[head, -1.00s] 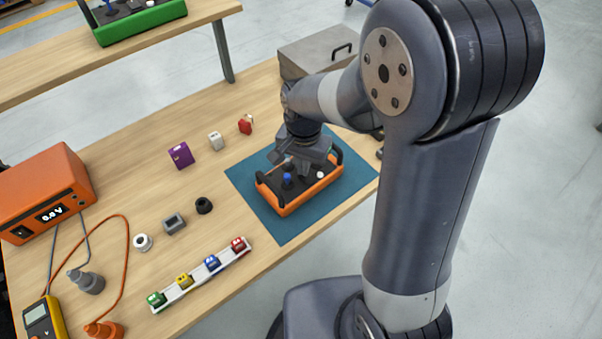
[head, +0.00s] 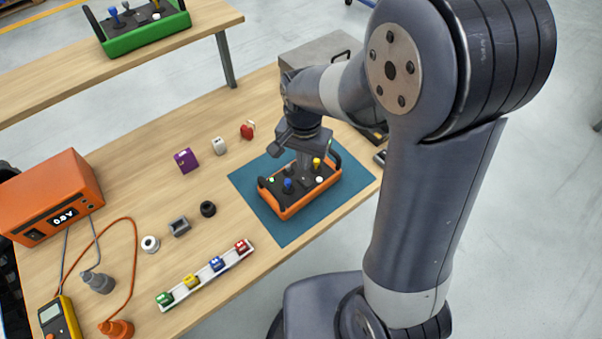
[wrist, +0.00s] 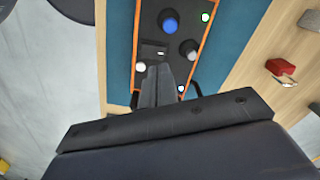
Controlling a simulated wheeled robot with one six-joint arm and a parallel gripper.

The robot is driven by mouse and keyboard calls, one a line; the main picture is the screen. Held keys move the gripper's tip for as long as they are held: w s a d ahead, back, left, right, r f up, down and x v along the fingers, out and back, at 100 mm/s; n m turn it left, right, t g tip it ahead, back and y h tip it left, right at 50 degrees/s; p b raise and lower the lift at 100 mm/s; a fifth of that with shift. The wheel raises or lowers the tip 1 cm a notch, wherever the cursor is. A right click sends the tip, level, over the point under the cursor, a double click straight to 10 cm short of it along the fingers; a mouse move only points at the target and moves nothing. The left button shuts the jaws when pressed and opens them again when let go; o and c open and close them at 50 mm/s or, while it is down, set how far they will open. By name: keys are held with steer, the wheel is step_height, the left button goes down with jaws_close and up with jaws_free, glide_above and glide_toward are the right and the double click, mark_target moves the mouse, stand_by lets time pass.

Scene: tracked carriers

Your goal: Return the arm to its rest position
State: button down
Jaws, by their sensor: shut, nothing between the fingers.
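My arm reaches over the table from the right in the head view. My gripper (head: 303,178) points down just above the orange control box (head: 296,211), and its fingers are shut and empty. The gripper also shows in the wrist view (wrist: 166,72), where its closed fingers hide part of the dark panel. The box lies on a teal mat (head: 250,177) and carries a blue knob (head: 288,183), a yellow knob (head: 317,162) and a white button (head: 320,180). I cannot tell whether the fingertips touch the panel.
A grey metal case (head: 312,52) stands behind the arm. A white rail (head: 205,274) with several coloured blocks, a purple block (head: 186,160), a black ring (head: 208,209) and an orange voltage unit (head: 50,192) are on the table. A green control box (head: 140,28) is on the back table.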

steer(key=shift+r+p, duration=0.5)
steer(key=shift+r, duration=0.45)
steer(key=shift+f, duration=0.2)
